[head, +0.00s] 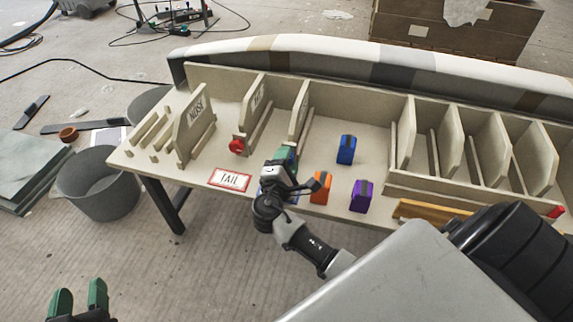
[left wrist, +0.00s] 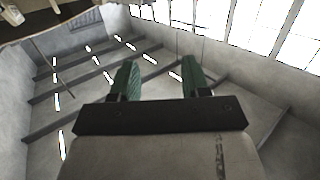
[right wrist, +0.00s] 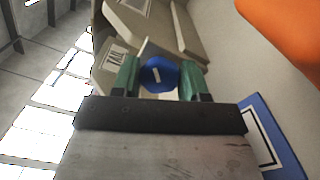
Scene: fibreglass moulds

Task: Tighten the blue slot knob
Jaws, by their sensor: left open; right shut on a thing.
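The blue slot knob (right wrist: 157,75) shows in the right wrist view between the green fingertips of my right gripper (right wrist: 160,80), which is shut on it. A pale line marks the knob's face. In the head view my right gripper (head: 287,165) is at the front of the bench (head: 208,160), by the third upright panel (head: 299,108), and hides the knob. My left gripper (head: 78,300) is open and empty, low at the left and well away from the bench. Its parted fingers (left wrist: 160,82) also show in the left wrist view.
A red knob (head: 236,146) sits at another slot. Blue (head: 346,150), orange (head: 320,187) and purple (head: 361,196) blocks stand right of my right gripper. A red-bordered card (head: 229,180) lies on the front edge. A grey bin (head: 101,188) stands left of the bench.

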